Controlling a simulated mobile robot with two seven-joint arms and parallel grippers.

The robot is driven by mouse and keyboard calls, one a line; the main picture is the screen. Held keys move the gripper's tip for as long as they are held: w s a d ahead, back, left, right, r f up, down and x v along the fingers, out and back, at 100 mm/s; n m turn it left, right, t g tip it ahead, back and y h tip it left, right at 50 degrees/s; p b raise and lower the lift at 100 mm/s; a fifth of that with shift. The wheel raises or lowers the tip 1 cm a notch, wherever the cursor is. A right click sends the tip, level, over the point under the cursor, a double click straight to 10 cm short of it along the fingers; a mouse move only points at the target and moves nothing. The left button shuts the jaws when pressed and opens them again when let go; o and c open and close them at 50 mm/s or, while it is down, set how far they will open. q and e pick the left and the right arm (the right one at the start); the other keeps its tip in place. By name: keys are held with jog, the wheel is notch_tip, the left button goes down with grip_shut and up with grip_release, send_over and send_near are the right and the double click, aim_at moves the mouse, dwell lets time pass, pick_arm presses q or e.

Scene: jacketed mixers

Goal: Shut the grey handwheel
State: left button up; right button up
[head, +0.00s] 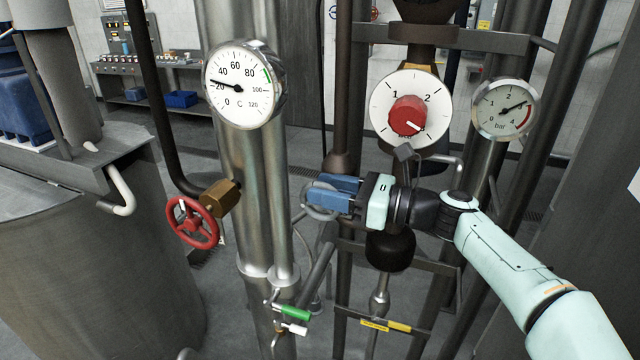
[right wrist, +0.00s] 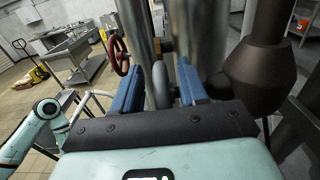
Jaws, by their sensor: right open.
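The grey handwheel (head: 305,204) is in the middle of the head view, partly hidden behind the blue fingers of my right gripper (head: 322,192). In the right wrist view the handwheel (right wrist: 161,84) shows nearly edge-on between the fingers of the gripper (right wrist: 160,78). My right gripper is open, with one finger on each side of the rim. A gap shows beside the rim in the right wrist view; I cannot tell if either finger touches it. My left gripper is not in view.
A red handwheel (head: 192,222) on a brass valve is to the left. A temperature dial (head: 240,84), a white dial with a red knob (head: 410,110) and a pressure gauge (head: 505,108) are above. Steel pipes and dark frame bars stand close around the gripper. Green and white levers (head: 294,313) are below.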

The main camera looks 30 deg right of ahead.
jog(key=shift+x, duration=0.9)
